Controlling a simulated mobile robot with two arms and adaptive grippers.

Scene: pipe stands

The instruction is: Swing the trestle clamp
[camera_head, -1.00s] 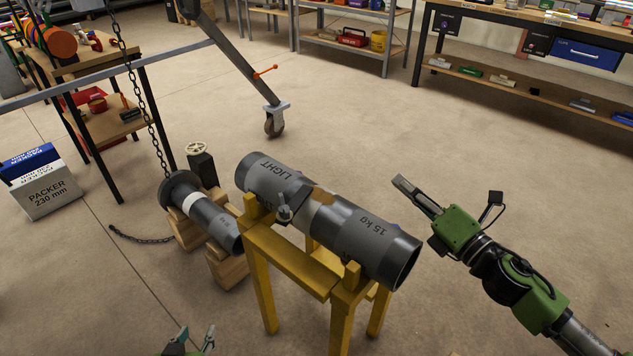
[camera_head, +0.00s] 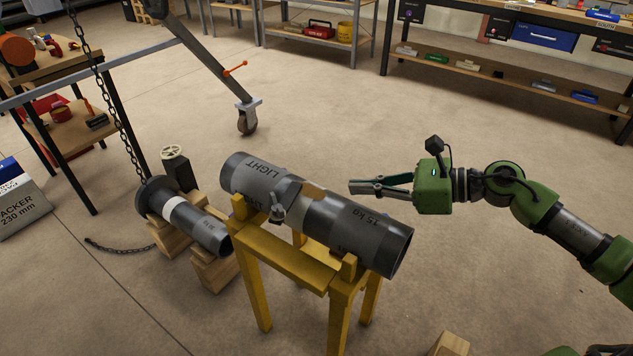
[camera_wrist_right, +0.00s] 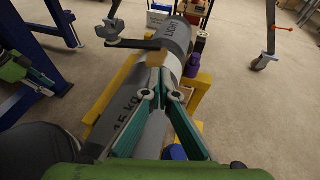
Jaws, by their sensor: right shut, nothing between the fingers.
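The yellow trestle (camera_head: 290,252) carries a grey pipe (camera_head: 345,225) marked LIGHT and 15 kg. The small grey metal clamp (camera_head: 277,210) sits on the pipe's near side around mid-length; it also shows in the right wrist view (camera_wrist_right: 118,32), at upper left. My right gripper (camera_head: 352,188) is shut and empty, beyond the pipe's right half in the head view and apart from the clamp. In the right wrist view its fingertips (camera_wrist_right: 160,75) meet in front of the pipe. My left gripper (camera_wrist_right: 38,72) seems to show partly at the left edge there; its jaws are unclear.
A dark flanged pipe (camera_head: 188,218) rests on wooden blocks (camera_head: 212,270) left of the trestle. A chain (camera_head: 118,120) hangs beside it. A caster leg (camera_head: 246,118) stands behind. A wooden block (camera_head: 450,344) lies at the bottom.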

